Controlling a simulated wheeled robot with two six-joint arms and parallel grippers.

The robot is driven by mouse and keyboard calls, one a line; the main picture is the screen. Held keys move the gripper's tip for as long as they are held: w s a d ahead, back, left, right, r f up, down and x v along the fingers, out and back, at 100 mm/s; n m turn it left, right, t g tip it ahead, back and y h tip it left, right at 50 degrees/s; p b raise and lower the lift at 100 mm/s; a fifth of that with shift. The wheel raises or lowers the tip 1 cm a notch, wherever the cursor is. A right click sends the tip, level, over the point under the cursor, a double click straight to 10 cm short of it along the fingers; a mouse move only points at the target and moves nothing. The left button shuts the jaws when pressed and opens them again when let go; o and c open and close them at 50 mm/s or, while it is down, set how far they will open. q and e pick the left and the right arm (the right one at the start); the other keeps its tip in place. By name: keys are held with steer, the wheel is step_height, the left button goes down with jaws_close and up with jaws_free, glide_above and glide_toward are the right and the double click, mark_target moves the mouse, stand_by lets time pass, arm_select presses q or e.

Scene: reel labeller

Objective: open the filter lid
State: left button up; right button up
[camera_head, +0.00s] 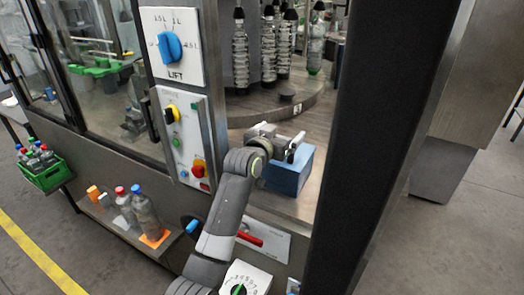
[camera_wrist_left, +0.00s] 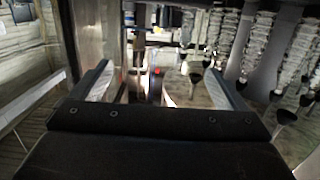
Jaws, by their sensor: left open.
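My left gripper (camera_head: 296,147) is inside the machine's open bay, just above and beside a blue box (camera_head: 289,175) that stands on the bay floor. The arm partly covers the box, and I cannot tell whether the gripper touches it. The left wrist view shows the two fingers (camera_wrist_left: 162,78) spread apart with nothing held between them. No part is clearly marked as the filter lid, and I cannot tell whether the blue box's top is it. My right gripper is in neither view.
A dark frame post (camera_head: 384,140) stands right of the bay. Clear bottles (camera_head: 268,50) hang at the back. Left are a LIFT dial panel (camera_head: 173,47) and a button panel (camera_head: 186,138). A red handle (camera_head: 246,238) and a dial (camera_head: 240,287) sit below, near my arm.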

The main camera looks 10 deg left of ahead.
arm_select(q)
steer(key=b+v, duration=0.2)
steer(key=v, duration=0.8)
steer(key=shift+s, duration=0.25)
